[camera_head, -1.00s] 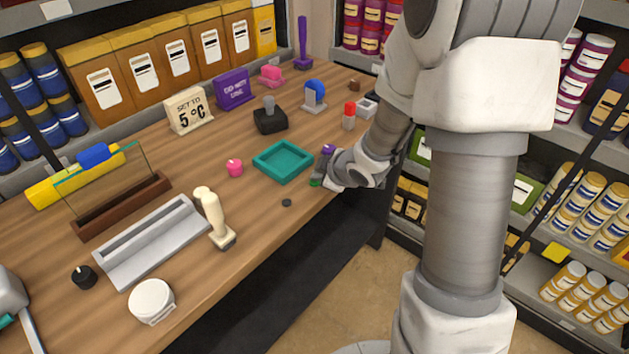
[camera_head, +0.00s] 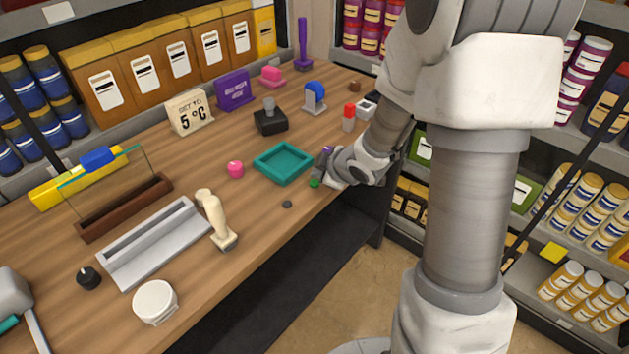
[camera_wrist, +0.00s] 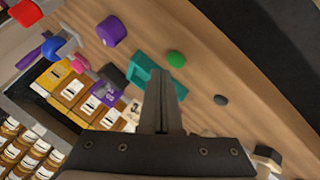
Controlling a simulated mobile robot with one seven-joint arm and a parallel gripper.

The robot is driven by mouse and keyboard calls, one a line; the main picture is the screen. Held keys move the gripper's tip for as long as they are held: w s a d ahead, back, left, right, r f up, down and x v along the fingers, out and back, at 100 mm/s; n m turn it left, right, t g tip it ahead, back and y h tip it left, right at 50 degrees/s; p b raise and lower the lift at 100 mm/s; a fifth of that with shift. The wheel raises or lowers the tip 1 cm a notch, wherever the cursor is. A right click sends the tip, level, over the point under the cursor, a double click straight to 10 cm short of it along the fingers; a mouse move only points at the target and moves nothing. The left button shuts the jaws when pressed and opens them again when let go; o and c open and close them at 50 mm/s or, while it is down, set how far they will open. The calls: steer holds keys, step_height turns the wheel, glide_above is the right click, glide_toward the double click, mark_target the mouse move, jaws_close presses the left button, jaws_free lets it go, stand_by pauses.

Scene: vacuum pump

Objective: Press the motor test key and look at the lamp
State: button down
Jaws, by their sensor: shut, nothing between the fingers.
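A small green round button (camera_head: 314,183) lies near the table's front edge; it also shows in the wrist view (camera_wrist: 176,59). A purple knob (camera_wrist: 111,31) shows in the wrist view and is mostly hidden behind my gripper in the head view. A small dark disc (camera_head: 287,204) lies left of the green button and shows in the wrist view (camera_wrist: 221,99). No label tells which is the motor test key or the lamp. My gripper (camera_head: 322,158) is shut and empty, close to the green button; contact cannot be told. Its fingers (camera_wrist: 160,74) show in the wrist view.
A teal tray (camera_head: 258,165) sits left of my gripper.

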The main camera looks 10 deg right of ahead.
steer(key=shift+r+p, duration=2.4)
steer(key=shift+r, duration=0.2)
steer(key=shift+f, duration=0.1)
step_height(320, 180, up, 9)
steer(key=m+h, duration=0.3)
steer(key=m, duration=0.1)
glide_above(318, 187)
steer(key=s+d, duration=0.3)
steer(key=d, duration=0.1)
steer(key=s+r+m+h, duration=0.2)
steer(key=s+r+m, duration=0.25)
steer(key=s, duration=0.25)
steer(key=s+a+r+m+g+y, duration=0.1)
steer(key=s+a+r+m, duration=0.1)
steer(key=s, duration=0.6)
steer(key=s+a+r+m+g+y, duration=0.1)
steer(key=s+a+r+m+g, duration=0.1)
steer(key=s, duration=0.6)
steer(key=shift+a+r, duration=0.3)
steer(key=shift+r, duration=0.2)
